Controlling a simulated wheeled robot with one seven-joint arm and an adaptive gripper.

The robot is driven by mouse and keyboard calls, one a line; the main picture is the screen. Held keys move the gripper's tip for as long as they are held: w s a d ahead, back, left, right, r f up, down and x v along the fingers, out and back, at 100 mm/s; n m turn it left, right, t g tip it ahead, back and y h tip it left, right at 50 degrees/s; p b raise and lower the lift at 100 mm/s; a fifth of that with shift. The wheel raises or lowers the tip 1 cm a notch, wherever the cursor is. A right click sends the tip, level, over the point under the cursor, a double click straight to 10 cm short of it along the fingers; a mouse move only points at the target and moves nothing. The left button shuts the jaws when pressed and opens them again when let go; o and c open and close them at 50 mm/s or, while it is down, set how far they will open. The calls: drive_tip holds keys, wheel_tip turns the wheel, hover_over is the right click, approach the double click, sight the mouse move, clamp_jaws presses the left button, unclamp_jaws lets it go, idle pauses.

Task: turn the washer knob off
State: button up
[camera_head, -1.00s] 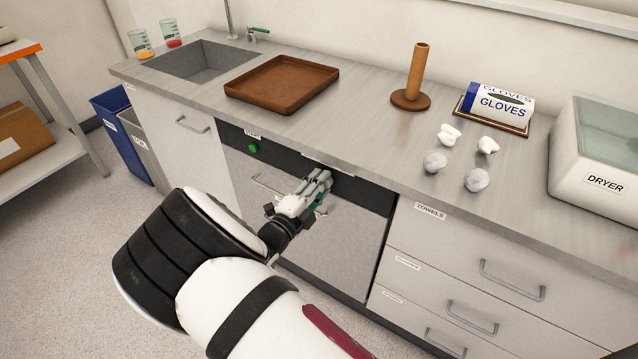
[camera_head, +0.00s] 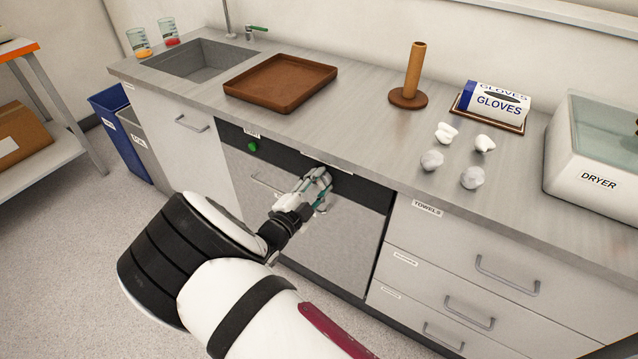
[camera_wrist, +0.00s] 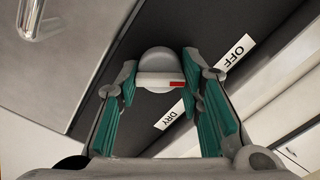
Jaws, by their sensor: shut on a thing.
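The washer knob (camera_wrist: 158,60) is a round grey dial with a pale grip bar across it and a red mark at the bar's right end in the wrist view. My gripper (camera_head: 320,177) is at the dark control panel of the washer (camera_head: 330,245). Its green-padded fingers are on both sides of the knob, shut on its bar. In the head view my gripper hides the knob.
A green button (camera_head: 252,146) is at the panel's left. A metal handle (camera_wrist: 42,18) shows near the knob. Drawers are at right.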

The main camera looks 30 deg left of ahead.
drive_tip(key=shift+f, duration=0.1)
drive_tip(key=o, duration=1.2)
drive_tip(key=s, duration=0.8)
drive_tip(key=s+a, duration=0.1)
drive_tip(key=s, duration=0.3)
